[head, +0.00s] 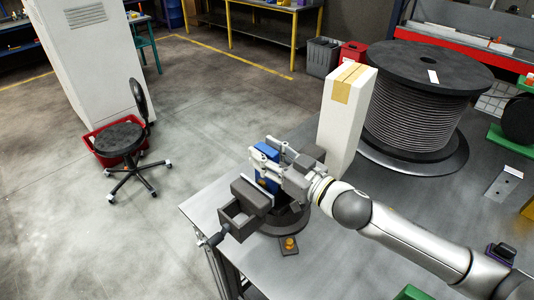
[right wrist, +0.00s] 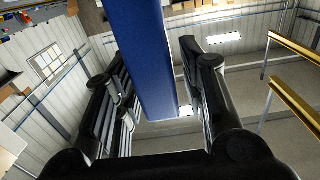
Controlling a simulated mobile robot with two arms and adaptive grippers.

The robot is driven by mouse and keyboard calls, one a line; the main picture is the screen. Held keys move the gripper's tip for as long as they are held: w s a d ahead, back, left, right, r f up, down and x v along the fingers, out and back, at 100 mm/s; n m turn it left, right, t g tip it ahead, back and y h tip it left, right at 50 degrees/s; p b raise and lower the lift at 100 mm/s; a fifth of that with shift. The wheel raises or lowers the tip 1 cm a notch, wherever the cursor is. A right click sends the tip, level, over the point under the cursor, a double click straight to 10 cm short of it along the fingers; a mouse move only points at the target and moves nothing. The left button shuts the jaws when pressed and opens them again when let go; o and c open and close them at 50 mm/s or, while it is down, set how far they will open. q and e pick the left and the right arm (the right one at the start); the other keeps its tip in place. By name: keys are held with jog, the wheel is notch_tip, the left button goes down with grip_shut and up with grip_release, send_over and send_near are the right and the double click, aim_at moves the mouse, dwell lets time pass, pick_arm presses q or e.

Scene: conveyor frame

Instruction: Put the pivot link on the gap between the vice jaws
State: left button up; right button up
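The pivot link appears to be the blue bar (head: 268,158). It stands roughly upright over the dark vice (head: 254,196) near the table's left corner. My right gripper (head: 266,160) comes in from the right with a finger on each side of the bar, shut on it. In the right wrist view the bar (right wrist: 145,60) runs between the fingers and out of the top edge. Its lower end and the jaw gap are partly hidden by the gripper and vice, so I cannot tell whether it touches the jaws. My left gripper is not in view.
A tall white box (head: 345,115) with a tan tape strip stands close behind my right gripper. A large cable spool (head: 420,110) stands beyond it. A small plate with an orange knob (head: 289,244) lies before the vice.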

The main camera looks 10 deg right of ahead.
jog(key=shift+r, duration=0.1)
jog(key=shift+d, duration=0.1)
jog(key=b+v, duration=0.5)
jog(key=v, duration=0.7)
dwell(0.6)
